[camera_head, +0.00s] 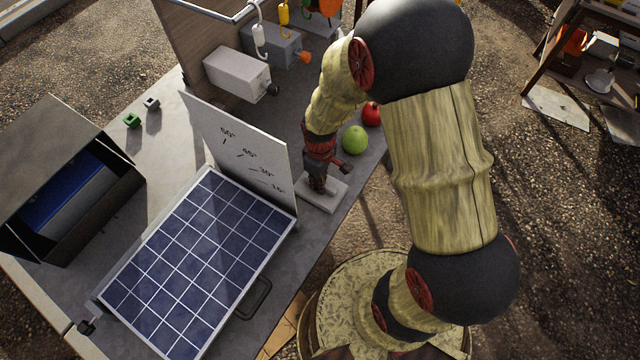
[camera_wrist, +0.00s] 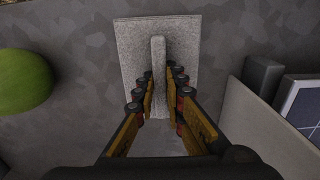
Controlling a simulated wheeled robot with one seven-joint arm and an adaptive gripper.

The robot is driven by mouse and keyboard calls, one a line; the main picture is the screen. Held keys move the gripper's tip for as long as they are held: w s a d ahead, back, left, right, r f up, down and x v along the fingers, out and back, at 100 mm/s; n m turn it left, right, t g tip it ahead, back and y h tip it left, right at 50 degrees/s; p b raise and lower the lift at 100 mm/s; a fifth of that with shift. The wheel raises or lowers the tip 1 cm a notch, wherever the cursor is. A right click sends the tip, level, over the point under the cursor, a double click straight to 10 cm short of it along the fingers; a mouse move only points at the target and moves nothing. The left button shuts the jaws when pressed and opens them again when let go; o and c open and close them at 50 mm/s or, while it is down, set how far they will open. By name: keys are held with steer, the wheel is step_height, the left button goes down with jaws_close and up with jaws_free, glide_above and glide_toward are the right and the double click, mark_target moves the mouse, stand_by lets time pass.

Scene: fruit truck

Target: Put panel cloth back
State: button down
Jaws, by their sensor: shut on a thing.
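The panel cloth (camera_head: 322,202) is a light grey, flat rectangular pad with a raised ridge along its middle. It is at the table's right side, next to the angle board. In the wrist view the pad (camera_wrist: 185,38) lies below the fingers, with the ridge between them. My gripper (camera_head: 318,186) points down and is shut on the ridge; its fingers also show in the wrist view (camera_wrist: 161,82). Whether the pad touches the tabletop or hangs just above it, I cannot tell. The solar panel (camera_head: 195,265) lies tilted to the left of the pad.
A white angle board (camera_head: 240,150) stands upright beside the panel. A green apple (camera_head: 355,139) and a red fruit (camera_head: 372,113) are behind my gripper. A dark open box (camera_head: 70,180) is at left. Grey boxes (camera_head: 237,75) line the back. Bare table (camera_head: 290,262) shows in front.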

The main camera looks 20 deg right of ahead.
steer(key=shift+f, duration=0.5)
steer(key=shift+r, duration=0.1)
steer(key=c, duration=2)
jaws_free()
steer(key=shift+o, duration=0.8)
steer(key=s+r+m+t+p, duration=0.3)
steer(key=r, duration=2.4)
steer(key=s+r+m+t, duration=0.2)
steer(key=s+r+m, duration=0.2)
steer(key=s+r, duration=0.6)
steer(key=shift+s+r+t, duration=0.3)
steer(key=shift+s, duration=0.2)
